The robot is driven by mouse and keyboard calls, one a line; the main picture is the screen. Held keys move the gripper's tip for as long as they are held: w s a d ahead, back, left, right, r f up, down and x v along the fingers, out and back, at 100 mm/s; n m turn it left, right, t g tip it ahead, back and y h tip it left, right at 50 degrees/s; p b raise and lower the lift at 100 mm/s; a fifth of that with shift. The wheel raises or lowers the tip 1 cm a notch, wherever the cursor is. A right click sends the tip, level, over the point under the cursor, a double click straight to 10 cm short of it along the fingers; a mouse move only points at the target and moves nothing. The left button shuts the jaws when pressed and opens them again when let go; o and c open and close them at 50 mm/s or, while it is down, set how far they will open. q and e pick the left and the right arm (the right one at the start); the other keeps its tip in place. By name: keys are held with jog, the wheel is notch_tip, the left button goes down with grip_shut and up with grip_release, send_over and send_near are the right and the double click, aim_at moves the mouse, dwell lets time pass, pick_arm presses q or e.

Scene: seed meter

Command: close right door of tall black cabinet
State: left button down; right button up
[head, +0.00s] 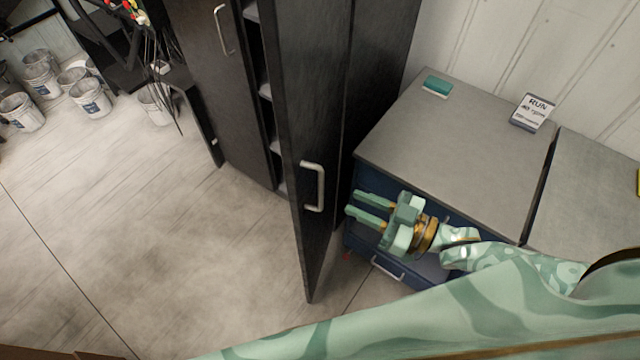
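The tall black cabinet (383,62) stands at the top middle in the head view. Its right door (313,120) is swung open toward me, with a metal handle (313,187) on the face turned to the viewer. The left door (212,70) looks shut or nearly so, and light shelf edges show in the gap between the doors. My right gripper (350,211) is to the right of the open door, in front of the blue drawer unit, with its two fingers apart and nothing between them. The fingers point left toward the door; I cannot tell whether they touch it. My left gripper is not in view.
A grey-topped blue drawer unit (440,140) stands right of the cabinet, close to my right arm. A green block (437,86) and a RUN sign (532,111) sit on it. White buckets (91,98) stand at the far left. The floor (170,240) left of the door is clear.

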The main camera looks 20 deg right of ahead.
send_over(321, 207)
jog(key=shift+w, duration=0.3)
grip_shut()
